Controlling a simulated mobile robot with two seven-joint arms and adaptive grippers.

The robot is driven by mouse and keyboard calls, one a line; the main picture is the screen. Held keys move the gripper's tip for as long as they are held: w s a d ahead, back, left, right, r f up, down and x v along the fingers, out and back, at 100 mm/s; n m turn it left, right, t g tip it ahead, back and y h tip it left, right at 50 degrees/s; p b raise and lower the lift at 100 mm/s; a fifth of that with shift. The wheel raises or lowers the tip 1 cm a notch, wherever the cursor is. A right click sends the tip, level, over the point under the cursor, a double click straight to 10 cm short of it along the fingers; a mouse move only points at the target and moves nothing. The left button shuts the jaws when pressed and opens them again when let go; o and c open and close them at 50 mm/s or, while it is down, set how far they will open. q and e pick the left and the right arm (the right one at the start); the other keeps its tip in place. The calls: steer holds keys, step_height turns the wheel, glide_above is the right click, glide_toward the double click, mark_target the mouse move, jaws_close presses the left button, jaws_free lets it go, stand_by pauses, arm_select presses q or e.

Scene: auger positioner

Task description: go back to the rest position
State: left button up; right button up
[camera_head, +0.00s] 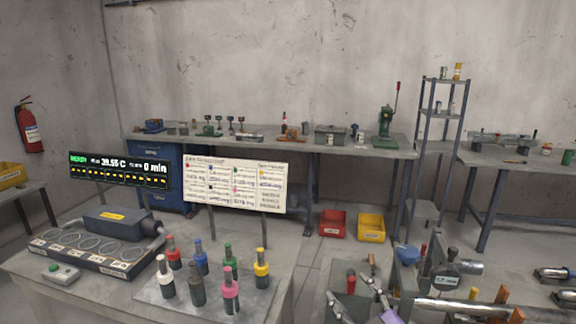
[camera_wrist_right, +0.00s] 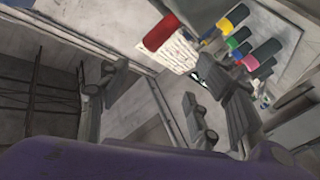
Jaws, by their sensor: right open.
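My right gripper (camera_head: 355,287) is low at the right of the head view, in front of the right-hand bench with the auger device (camera_head: 438,272). Its fingers are apart, and they also show spread in the right wrist view (camera_wrist_right: 178,85). A red-capped dark bottle (camera_head: 351,281) shows by the fingers in the head view. A red-capped piece (camera_wrist_right: 162,32) shows beyond the fingers in the wrist view; I cannot tell whether it is the same bottle. No held object is visible. My left gripper is not in view.
Several colour-capped bottles stand on a plate (camera_head: 150,292) on the left table, beside a dark heater unit (camera_head: 85,250) and a display (camera_head: 118,170). A written board (camera_head: 236,185) stands behind them. Red (camera_head: 332,224) and yellow (camera_head: 371,227) bins sit on the floor.

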steer(key=s+d+f+m+g+h, duration=0.1)
steer(key=s+f+m+g+h, duration=0.15)
steer(key=s+f, duration=0.5)
steer(key=s+d+f+m+g+h, duration=0.2)
steer(key=s+f+m, duration=0.15)
steer(key=f, duration=0.65)
steer(key=s+f+m+g, duration=0.1)
steer(key=s+f, duration=0.3)
steer(key=s, duration=0.3)
steer(key=s+f+m+g+h, duration=0.1)
steer(key=s+f, duration=0.3)
steer(key=s, duration=0.3)
steer(key=s+f+m+g, duration=0.1)
steer(key=s+f+m, duration=0.1)
steer(key=s+f, duration=0.2)
steer(key=s, duration=0.3)
steer(key=shift+s+d+f, duration=0.25)
steer(key=shift+s+f, duration=0.05)
steer(key=shift+f, duration=0.05)
steer(key=shift+g, duration=0.25)
steer(key=shift+c, duration=0.3)
